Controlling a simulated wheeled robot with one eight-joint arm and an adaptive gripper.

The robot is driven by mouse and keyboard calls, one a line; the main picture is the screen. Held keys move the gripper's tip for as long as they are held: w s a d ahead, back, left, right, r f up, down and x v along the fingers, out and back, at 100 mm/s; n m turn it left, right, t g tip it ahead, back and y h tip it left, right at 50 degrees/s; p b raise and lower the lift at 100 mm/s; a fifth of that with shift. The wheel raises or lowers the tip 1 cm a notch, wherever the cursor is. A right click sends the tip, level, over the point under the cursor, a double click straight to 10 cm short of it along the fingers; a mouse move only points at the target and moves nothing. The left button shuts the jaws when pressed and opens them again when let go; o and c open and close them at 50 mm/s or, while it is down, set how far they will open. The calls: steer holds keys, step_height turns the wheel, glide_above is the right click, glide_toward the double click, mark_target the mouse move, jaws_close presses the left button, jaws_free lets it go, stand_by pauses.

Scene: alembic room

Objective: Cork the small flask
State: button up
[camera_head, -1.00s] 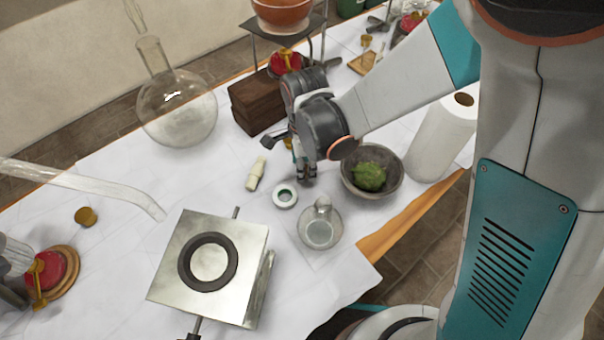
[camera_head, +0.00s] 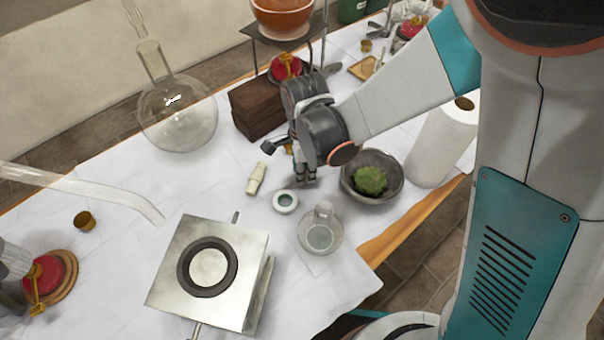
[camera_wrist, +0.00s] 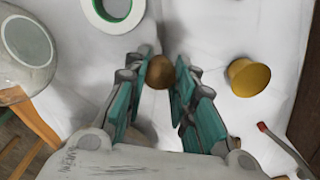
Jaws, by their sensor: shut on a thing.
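The small flask (camera_head: 320,238) is clear round glass, standing upright on the white cloth near the table's front edge. Part of it shows at the upper left of the wrist view (camera_wrist: 28,45). My gripper (camera_head: 306,180) is low over the cloth, behind the flask and beside the stone bowl. In the wrist view my gripper (camera_wrist: 159,80) is shut on a small brown cork (camera_wrist: 160,72), held between the fingertips. The cork is hidden in the head view. The flask and gripper are apart.
A white-and-green ring (camera_head: 285,202) lies left of the flask. A stone bowl (camera_head: 393,195) with green matter stands right of my gripper. A metal block (camera_head: 170,285) stands front left. A yellow cork-like piece (camera_wrist: 247,77) lies right of my gripper in the wrist view.

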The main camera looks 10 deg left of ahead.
steer(key=shift+r+p, duration=0.95)
steer(key=shift+r, duration=0.65)
